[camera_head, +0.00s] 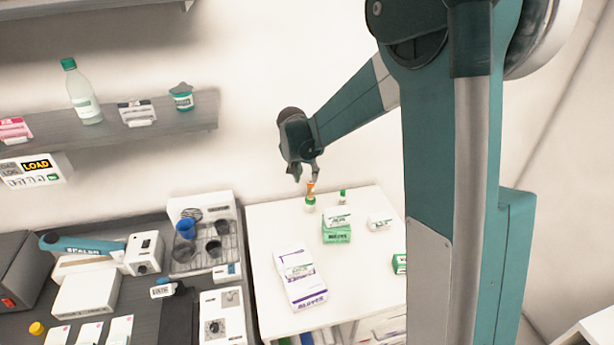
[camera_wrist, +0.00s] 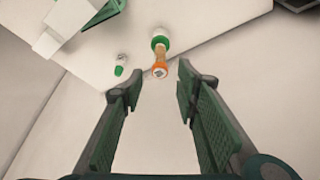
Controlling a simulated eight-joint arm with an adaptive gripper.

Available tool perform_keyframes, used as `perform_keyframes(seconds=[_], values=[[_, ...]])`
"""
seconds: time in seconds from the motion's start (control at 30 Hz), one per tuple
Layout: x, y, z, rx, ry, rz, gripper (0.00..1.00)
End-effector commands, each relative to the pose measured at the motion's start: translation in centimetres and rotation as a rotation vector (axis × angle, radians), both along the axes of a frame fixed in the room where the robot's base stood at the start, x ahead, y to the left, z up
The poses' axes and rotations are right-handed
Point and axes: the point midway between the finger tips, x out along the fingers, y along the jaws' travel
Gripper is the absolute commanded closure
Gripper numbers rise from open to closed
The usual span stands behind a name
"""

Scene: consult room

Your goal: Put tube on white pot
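An orange tube (camera_head: 310,187) stands upright near the back of the white table; it also shows in the wrist view (camera_wrist: 160,68). Directly below it is a small white pot with green (camera_head: 310,204), seen in the wrist view (camera_wrist: 160,41) at the tube's far end. The tube appears to stand on this pot, though I cannot see the contact clearly. My gripper (camera_head: 304,178) is at the tube's upper end in the head view. In the wrist view its fingers (camera_wrist: 158,75) are spread wide, with the orange end between the tips and gaps on both sides.
A small white bottle with green cap (camera_head: 343,196) stands right of the tube. Green-white boxes (camera_head: 337,232) and a purple-white box (camera_head: 300,278) lie on the white table (camera_head: 262,225). A dark counter with devices and a cup rack (camera_head: 205,262) is left; a shelf (camera_head: 150,122) hangs behind.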

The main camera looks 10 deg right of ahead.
Motion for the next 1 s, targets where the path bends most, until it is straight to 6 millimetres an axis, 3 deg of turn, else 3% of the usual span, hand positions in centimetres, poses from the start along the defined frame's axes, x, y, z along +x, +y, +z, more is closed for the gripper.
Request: perform_keyframes(seconds=[0.23,0.43,1.0], values=[[-0.6,-0.1,0.7,0.001,-0.002,0.009,0.69],[-2.4,-0.2,2.7,0.003,-0.009,0.038,0.69],[-11.6,-0.9,10.4,0.007,-0.045,0.176,0.69]])
